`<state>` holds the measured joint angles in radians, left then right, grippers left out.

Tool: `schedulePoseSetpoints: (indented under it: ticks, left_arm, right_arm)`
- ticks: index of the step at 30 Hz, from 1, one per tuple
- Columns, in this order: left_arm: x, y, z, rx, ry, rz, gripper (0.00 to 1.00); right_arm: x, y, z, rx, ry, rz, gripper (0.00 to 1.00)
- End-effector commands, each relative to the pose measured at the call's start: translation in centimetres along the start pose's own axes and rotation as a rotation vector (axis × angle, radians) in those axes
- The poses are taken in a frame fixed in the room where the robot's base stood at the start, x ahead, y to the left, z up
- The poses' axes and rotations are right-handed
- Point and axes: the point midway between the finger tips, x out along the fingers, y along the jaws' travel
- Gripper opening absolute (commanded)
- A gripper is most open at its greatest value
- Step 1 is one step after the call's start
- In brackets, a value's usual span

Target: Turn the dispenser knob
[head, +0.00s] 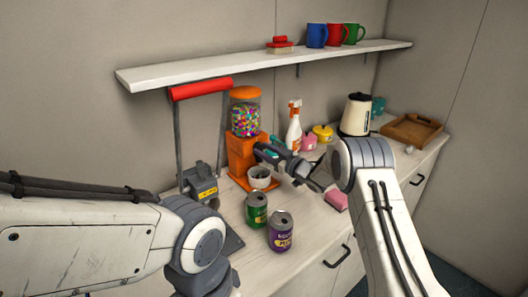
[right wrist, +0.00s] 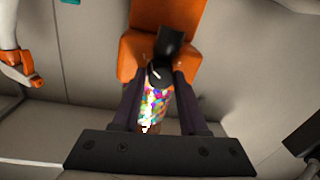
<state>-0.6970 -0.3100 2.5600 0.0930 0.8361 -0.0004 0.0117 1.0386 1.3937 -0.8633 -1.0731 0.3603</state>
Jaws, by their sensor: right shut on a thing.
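The candy dispenser has an orange body (head: 240,152) and a clear globe (head: 245,118) of colourful candies. It stands against the wall on the counter. In the right wrist view its orange body (right wrist: 150,45) and candies (right wrist: 155,108) show from close up. The dark knob (right wrist: 160,74) is on its front. My right gripper (head: 262,150) is at the dispenser's front, its two fingers (right wrist: 160,80) on either side of the knob and shut on it. In the head view the gripper hides the knob. My left arm is at the lower left; its gripper is out of view.
A white cup (head: 259,177) sits below the gripper. Green (head: 256,210) and purple (head: 281,232) cans stand in front. A red-handled device (head: 201,88) is left, a spray bottle (head: 294,128) right. A shelf (head: 200,72) with mugs runs above.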

Motion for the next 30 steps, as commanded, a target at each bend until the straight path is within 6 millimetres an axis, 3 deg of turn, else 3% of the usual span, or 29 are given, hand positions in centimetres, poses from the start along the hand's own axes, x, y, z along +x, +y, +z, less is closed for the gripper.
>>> schedulePoseSetpoints:
  ticks: [15,30]
  left_arm:
    - [0.59,-0.04,0.03,0.0,0.0,0.0,0.5]
    - [0.66,-0.05,0.03,0.0,0.0,0.0,0.5]
  right_arm:
    - [0.05,-0.28,0.18,0.368,0.032,0.002,0.0]
    - [0.06,-0.32,0.21,0.514,0.044,0.005,0.0]
